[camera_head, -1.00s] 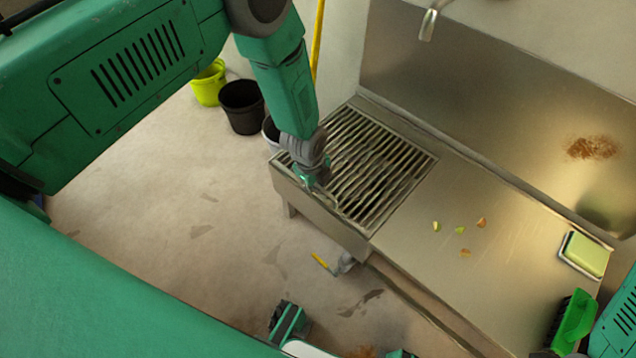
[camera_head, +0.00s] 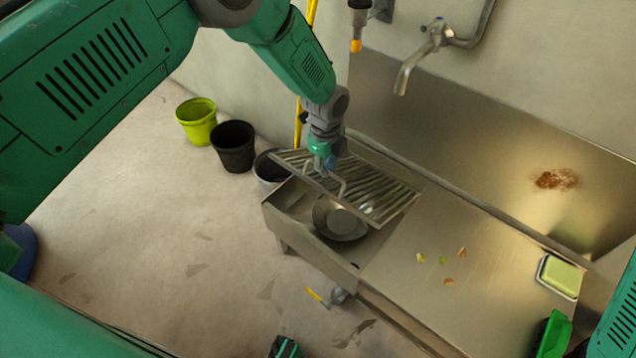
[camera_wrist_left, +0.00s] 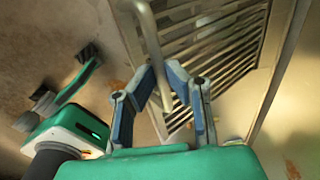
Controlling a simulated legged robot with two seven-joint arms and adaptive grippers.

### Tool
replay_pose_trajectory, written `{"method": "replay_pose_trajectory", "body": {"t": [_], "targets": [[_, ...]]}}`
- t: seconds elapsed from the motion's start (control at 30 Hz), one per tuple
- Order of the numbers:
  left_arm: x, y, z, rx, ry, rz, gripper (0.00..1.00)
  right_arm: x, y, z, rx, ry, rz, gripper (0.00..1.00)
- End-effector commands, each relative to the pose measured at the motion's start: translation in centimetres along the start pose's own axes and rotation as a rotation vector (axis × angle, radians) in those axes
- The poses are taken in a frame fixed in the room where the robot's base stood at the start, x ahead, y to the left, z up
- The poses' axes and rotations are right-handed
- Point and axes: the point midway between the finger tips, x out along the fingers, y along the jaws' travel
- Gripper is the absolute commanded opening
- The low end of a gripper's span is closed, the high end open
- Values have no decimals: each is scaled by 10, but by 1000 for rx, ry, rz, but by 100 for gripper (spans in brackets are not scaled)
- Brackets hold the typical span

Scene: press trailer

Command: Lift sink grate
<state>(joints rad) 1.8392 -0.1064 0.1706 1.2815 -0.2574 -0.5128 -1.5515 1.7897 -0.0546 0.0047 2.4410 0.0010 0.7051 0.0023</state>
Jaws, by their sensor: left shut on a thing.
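The sink grate (camera_head: 385,192), a metal frame with parallel bars, is tilted and raised over the sink basin (camera_head: 288,205), its near left part clear of the rim. My left gripper (camera_head: 328,168) is shut on the grate's bent handle at the left side. In the left wrist view the fingers (camera_wrist_left: 163,98) close around the metal handle (camera_wrist_left: 150,38), with the grate bars (camera_wrist_left: 215,50) behind. A round metal pan (camera_head: 338,222) shows inside the basin under the grate. The far right edge of the grate is close to the basin rim; contact there is unclear.
The steel counter to the right holds several food scraps (camera_head: 443,260) and a green sponge in a dish (camera_head: 560,276). A faucet (camera_head: 420,58) hangs above. Yellow (camera_head: 197,122), black (camera_head: 234,148) and grey (camera_head: 268,172) buckets stand left of the sink.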

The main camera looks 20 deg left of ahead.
Motion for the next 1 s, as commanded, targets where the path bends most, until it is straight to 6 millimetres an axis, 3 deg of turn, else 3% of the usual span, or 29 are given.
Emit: {"method": "replay_pose_trajectory", "body": {"t": [0.03,0.2,0.67,0.7,0.73,0.77,1.0], "targets": [[-7,-14,0,0,0,-30,0,0,0,0,0,0,0,40],[-14,-25,0,1,1,-26,0,-1,0,0,0,0,0,40],[-16,-28,0,2,1,-22,0,-1,0,0,0,0,0,40],[-16,-28,-1,2,1,-22,17,-1,0,0,0,0,0,40],[-16,-28,-1,2,1,-22,28,-1,0,0,0,-1,0,40],[-16,-28,-1,2,1,-22,31,-1,0,0,0,-1,0,40],[-18,-27,-1,1,1,-24,31,-1,0,0,0,0,0,40]]}}
